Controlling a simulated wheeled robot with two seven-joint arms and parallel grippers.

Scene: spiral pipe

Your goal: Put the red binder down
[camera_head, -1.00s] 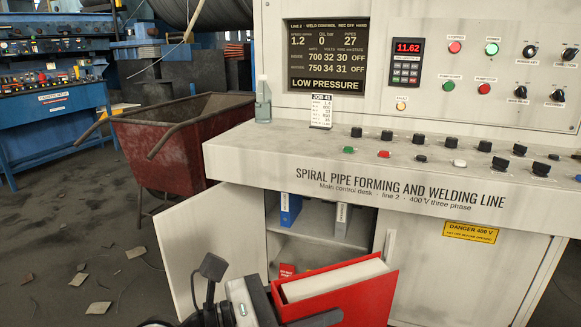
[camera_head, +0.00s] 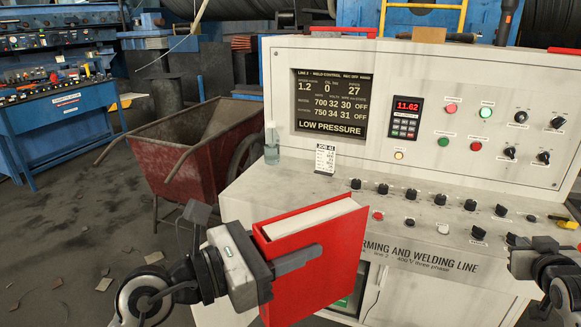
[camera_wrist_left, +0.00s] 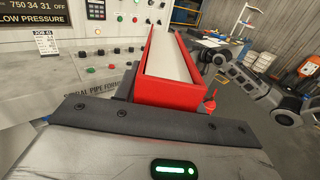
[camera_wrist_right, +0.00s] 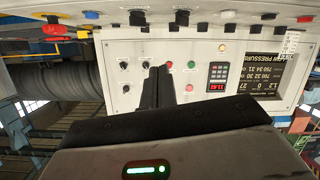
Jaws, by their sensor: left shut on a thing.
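My left gripper (camera_head: 297,260) is shut on the red binder (camera_head: 338,262), with one dark finger across its cover. The binder is held upright, slightly tilted, its white page edges facing up. It hides part of the front edge of the control desk (camera_head: 262,190). I cannot tell whether its lower part is clear of the desk. In the left wrist view the binder (camera_wrist_left: 170,97) stands out beyond the gripper. My right gripper is partly in view at the right edge of the head view; its fingers (camera_wrist_right: 158,88) are together and empty in the right wrist view.
Knobs and buttons (camera_head: 411,194) line the desk's front. A clear bottle (camera_head: 272,148) and a job card (camera_head: 325,158) stand at its back left. Bare desk top lies left of the knobs. A red wheelbarrow (camera_head: 185,160) stands left.

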